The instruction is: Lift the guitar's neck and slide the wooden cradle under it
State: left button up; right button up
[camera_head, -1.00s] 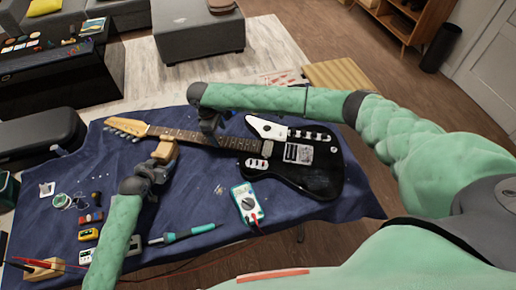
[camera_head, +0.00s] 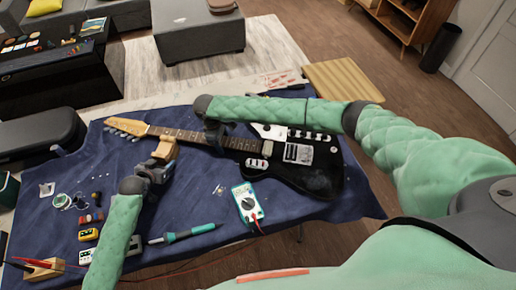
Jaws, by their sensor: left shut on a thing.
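The black electric guitar (camera_head: 318,178) lies across the blue-covered table, its pale headstock (camera_head: 128,127) to the left. My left gripper (camera_head: 161,162) is shut on the small wooden cradle (camera_head: 165,146) at the near side of the neck (camera_head: 180,133). The cradle's top is close to the neck's near edge; I cannot tell if any of it is under the neck. My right gripper (camera_head: 214,134) points down at the neck near the body. Its fingers are mostly hidden, so I cannot tell whether they grip the neck. My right forearm covers part of the guitar's upper body.
A multimeter (camera_head: 247,202) lies in front of the guitar body. A teal soldering iron (camera_head: 185,233) and several small tools and boxes lie at the near left. A dark case (camera_head: 40,140) stands at the left. The cloth between cradle and multimeter is mostly clear.

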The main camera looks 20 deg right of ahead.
jog(key=c, duration=1.1)
jog(key=shift+o, duration=0.2)
jog(key=shift+w+r, duration=0.1)
jog(key=shift+r, duration=0.2)
jog(key=shift+r, duration=0.5)
jog(key=shift+d+r, duration=0.1)
jog(key=shift+r, duration=1.95)
dwell(0.5)
